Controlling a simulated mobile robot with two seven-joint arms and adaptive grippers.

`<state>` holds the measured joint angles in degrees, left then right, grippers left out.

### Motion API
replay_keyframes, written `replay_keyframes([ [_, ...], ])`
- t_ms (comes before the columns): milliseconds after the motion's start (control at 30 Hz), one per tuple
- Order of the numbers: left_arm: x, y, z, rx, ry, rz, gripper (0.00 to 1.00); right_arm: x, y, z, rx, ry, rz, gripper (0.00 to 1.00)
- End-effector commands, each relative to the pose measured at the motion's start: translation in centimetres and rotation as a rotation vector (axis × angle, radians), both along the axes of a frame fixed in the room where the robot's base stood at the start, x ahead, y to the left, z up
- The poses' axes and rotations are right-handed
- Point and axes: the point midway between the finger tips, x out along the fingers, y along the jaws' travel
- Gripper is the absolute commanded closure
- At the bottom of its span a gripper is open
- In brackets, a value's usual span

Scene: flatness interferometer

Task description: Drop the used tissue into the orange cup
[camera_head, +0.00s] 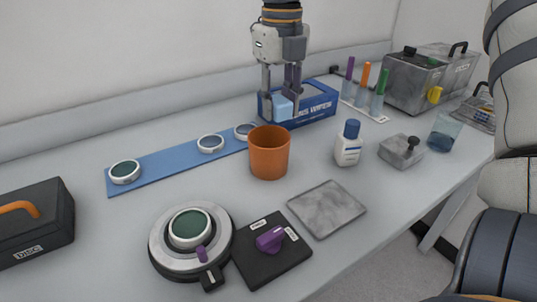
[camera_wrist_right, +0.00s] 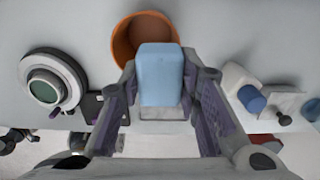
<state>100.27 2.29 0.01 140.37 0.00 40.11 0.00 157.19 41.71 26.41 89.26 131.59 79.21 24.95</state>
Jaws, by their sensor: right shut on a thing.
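The orange cup (camera_head: 269,153) stands upright on the table, its mouth open upward. My right gripper (camera_head: 282,108) is shut on a light blue block-like piece, which I take as the used tissue (camera_head: 282,107). In the head view it is held above the table, just behind and above the cup's rim. In the right wrist view the tissue (camera_wrist_right: 160,75) sits between the fingertips and covers part of the orange cup (camera_wrist_right: 128,38). My left gripper is not in view.
A blue wipes box (camera_head: 315,104) stands behind the gripper. A white bottle (camera_head: 348,150) is right of the cup; a blue strip (camera_head: 165,165) with round discs lies left. In front are a round device (camera_head: 160,250), black pad (camera_head: 285,265) and grey plate (camera_head: 327,208).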

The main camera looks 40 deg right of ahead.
Motion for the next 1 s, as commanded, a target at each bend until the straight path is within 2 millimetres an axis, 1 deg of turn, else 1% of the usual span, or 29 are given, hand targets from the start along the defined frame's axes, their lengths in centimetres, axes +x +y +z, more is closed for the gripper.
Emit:
replay_keyframes([
  [33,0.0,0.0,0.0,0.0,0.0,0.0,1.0,0.0,0.0,0.0,0.0,0.0,0.0,0.99],
  [67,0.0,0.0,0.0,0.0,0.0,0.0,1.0,0.0,0.0,0.0,0.0,0.0,0.0,0.67],
  [100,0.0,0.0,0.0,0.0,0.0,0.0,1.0,0.0,0.0,0.0,0.0,0.0,0.0,0.58],
  [167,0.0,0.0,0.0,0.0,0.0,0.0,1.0,0.0,0.0,0.0,0.0,0.0,0.0,0.46],
  [433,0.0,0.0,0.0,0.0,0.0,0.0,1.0,0.0,0.0,0.0,0.0,0.0,0.0,0.46],
  [533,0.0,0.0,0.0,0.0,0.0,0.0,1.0,0.1,0.0,0.9,0.0,-0.002,-0.001,0.46],
  [567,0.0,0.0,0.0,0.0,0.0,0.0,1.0,0.1,0.0,1.4,0.001,-0.003,-0.001,0.46],
  [633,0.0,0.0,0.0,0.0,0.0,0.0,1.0,0.1,0.0,3.1,0.0,-0.005,-0.002,0.46],
  [800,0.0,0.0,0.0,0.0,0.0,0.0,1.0,0.1,0.0,7.8,-0.001,-0.004,-0.002,0.46],
  [900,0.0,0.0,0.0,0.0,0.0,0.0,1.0,0.1,0.0,10.0,0.0,-0.003,-0.002,0.46],
  [1000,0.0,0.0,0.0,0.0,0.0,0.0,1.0,0.0,-0.1,11.3,0.0,0.0,-0.001,0.46],
])
